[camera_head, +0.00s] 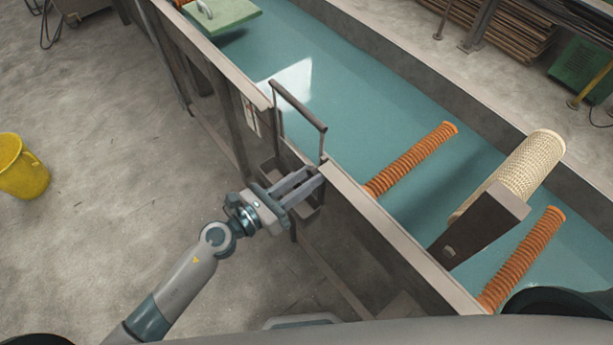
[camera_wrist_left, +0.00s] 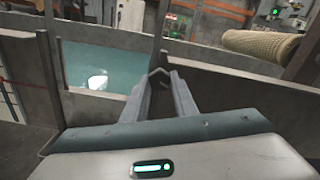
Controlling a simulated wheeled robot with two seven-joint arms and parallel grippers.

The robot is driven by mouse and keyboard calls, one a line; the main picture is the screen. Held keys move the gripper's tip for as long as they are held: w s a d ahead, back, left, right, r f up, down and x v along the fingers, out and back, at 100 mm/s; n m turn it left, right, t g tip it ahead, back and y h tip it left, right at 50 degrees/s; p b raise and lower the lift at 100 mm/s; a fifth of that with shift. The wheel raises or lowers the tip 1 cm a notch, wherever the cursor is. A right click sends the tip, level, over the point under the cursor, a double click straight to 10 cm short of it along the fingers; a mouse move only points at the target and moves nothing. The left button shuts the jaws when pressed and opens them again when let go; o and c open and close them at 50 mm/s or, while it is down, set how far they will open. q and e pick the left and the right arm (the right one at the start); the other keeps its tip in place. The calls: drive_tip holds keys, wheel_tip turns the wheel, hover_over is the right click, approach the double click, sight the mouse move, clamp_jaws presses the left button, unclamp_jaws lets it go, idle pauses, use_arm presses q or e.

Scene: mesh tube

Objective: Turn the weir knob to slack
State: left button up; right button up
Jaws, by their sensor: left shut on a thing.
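My left gripper (camera_head: 318,178) reaches in from the left to the near wall of a water channel (camera_head: 370,225), just below and beside an upright metal frame. Its two grey fingers are close together and shut on a small part at the wall, which I take to be the weir knob. My right gripper is not in view.
The metal frame (camera_head: 300,105) rises over the channel wall. Orange ribbed tubes (camera_head: 412,160) and a cream mesh tube (camera_head: 520,170) lie over the teal water. A green lidded panel (camera_head: 222,15) is at the far end. A yellow bucket (camera_head: 22,168) stands on clear floor at left.

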use_arm(q)
drive_tip(key=o, duration=1)
drive_tip(key=shift+o, duration=0.2)
drive_tip(key=shift+a, duration=0.1)
drive_tip(key=shift+s+a+f, duration=0.1)
drive_tip(key=shift+s+a, duration=0.15)
drive_tip(key=shift+a, duration=0.1)
drive_tip(key=b+v, duration=0.7)
drive_tip(key=v, duration=0.9)
drive_tip(key=shift+a+b, duration=0.2)
drive_tip(key=shift+b, duration=0.1)
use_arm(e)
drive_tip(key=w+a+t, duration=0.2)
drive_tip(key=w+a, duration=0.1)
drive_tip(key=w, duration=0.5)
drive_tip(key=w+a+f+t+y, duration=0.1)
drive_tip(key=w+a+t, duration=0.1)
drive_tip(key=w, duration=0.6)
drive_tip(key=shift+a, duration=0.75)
use_arm(q)
drive_tip(key=shift+s, duration=0.1)
